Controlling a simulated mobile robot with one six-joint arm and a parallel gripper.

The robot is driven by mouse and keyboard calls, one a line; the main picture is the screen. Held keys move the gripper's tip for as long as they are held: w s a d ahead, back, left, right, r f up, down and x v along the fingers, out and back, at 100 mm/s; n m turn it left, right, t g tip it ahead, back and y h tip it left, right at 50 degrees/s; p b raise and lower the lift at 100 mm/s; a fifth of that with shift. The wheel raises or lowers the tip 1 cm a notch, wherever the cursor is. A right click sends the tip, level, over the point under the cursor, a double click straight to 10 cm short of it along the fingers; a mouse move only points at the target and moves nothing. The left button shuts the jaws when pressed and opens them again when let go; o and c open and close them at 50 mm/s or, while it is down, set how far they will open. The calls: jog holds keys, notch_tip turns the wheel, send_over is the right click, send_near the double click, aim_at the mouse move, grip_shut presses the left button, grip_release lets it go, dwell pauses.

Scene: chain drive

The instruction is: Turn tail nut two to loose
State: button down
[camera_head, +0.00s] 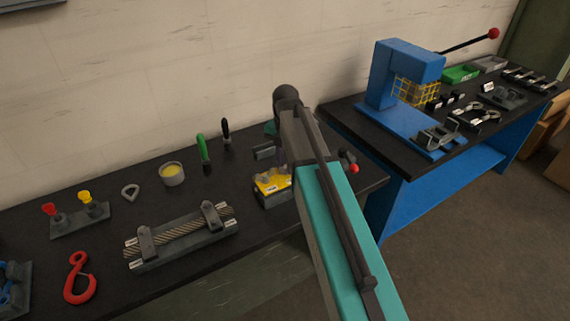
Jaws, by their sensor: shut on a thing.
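My arm reaches in from the bottom right over the bench, and its links cover the spot behind them. My gripper is hidden there, so its jaws and anything in them do not show. Tail nut two cannot be made out; no nut or marking of that name is legible.
A wire rope in a clamp fixture (180,234) lies left of my arm, with a red hook (79,278) beside it. A tin (172,174) and a green-handled tool (203,150) stand behind. A blue press (402,75) is on the right table.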

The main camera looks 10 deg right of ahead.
aim_at(285, 163)
jog(key=shift+s+f, duration=0.2)
jog(key=c, duration=1.9)
grip_release()
jog(key=shift+w, duration=0.1)
jog(key=shift+o, duration=0.2)
jog(key=shift+r, duration=0.2)
jog(key=shift+w+r+b, duration=0.15)
jog(key=shift+r+b, duration=0.2)
jog(key=shift+r, duration=0.65)
notch_tip(285, 163, up, 12)
jog(key=b, duration=0.3)
jog(key=shift+f, duration=0.2)
